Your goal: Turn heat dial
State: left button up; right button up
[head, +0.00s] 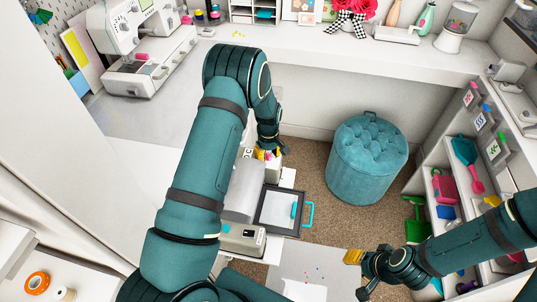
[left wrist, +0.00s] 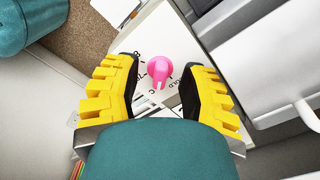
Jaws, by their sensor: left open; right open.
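The pink heat dial (left wrist: 159,70) shows in the left wrist view on a white panel with dark printed numbers and letters around it. My left gripper (left wrist: 160,78) is open, with one yellow-and-black finger on each side of the dial. I see gaps between the dial and both fingers. In the head view the left gripper (head: 268,153) points down beside the white appliance, and I cannot make out the dial there. My right gripper (head: 361,275) is open and empty at the lower right, away from the panel.
A grey-framed tray (head: 262,214) with a cyan handle sticks out near the left arm. A teal tufted stool (head: 368,150) stands on the carpet to the right. Shelves with toys and tools (head: 440,190) line the right side. A sewing machine (head: 140,50) stands at upper left.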

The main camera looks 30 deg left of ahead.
pick_arm(q)
grip_shut()
jog(key=shift+m, duration=0.4)
jog(key=m+b, duration=0.1)
jog(key=m, duration=0.1)
jog(key=shift+m, duration=0.3)
jog(key=m+b, duration=0.1)
jog(key=m, duration=0.3)
jog(key=shift+s+f+m+b, duration=0.1)
jog(key=shift+m+b, duration=0.2)
jog(key=shift+b, duration=0.05)
jog(key=m+b, duration=0.1)
jog(key=m, duration=1.1)
jog(key=shift+b, duration=0.35)
